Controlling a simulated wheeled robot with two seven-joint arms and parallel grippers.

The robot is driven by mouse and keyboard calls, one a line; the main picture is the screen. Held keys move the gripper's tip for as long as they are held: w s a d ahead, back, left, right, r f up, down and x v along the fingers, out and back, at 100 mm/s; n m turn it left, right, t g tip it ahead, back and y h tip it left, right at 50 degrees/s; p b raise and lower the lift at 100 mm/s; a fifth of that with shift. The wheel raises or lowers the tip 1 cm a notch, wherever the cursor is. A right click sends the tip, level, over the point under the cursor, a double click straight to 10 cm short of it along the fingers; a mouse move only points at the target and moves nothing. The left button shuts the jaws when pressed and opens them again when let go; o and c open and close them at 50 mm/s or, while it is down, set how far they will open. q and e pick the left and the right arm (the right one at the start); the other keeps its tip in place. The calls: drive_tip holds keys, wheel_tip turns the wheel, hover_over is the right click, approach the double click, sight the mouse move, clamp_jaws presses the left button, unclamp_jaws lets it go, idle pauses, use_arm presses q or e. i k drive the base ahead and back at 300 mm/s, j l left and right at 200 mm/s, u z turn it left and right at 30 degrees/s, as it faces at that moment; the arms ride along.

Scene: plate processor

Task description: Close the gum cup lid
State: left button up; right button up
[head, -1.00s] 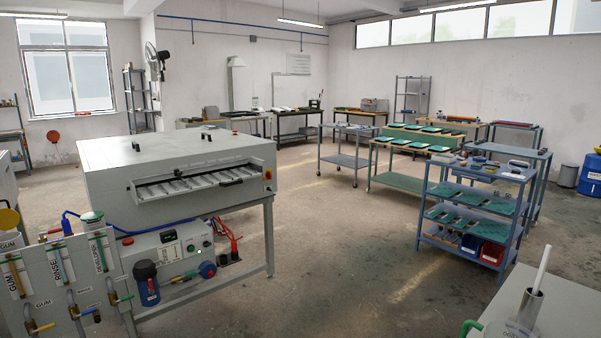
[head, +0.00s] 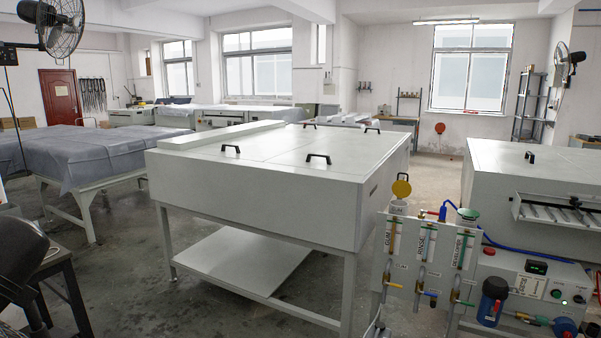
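The gum cup (head: 398,206) is a small whitish cup on top of the panel of labelled tubes, at its left end above the GUM label. Its yellow lid (head: 401,189) stands raised above the cup, so the cup is open. Neither of my grippers shows in the head view.
The tube panel (head: 405,262) also carries RINSE and DEVELOPER tubes and several valves. A green-topped cup (head: 467,214) stands at its right end. A large white machine (head: 270,205) with black handles stands left of the panel. Grey concrete floor (head: 130,285) is clear at the lower left.

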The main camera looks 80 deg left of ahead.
sight(401, 189)
drive_tip(key=u, duration=2.3)
drive_tip(key=i+l+u, duration=0.2)
drive_tip(key=u, duration=0.15)
drive_tip(key=i+l+u, duration=0.15)
drive_tip(key=l+u, duration=0.2)
drive_tip(key=i+l+u, duration=0.15)
drive_tip(key=l+u, duration=0.25)
drive_tip(key=j, duration=0.15)
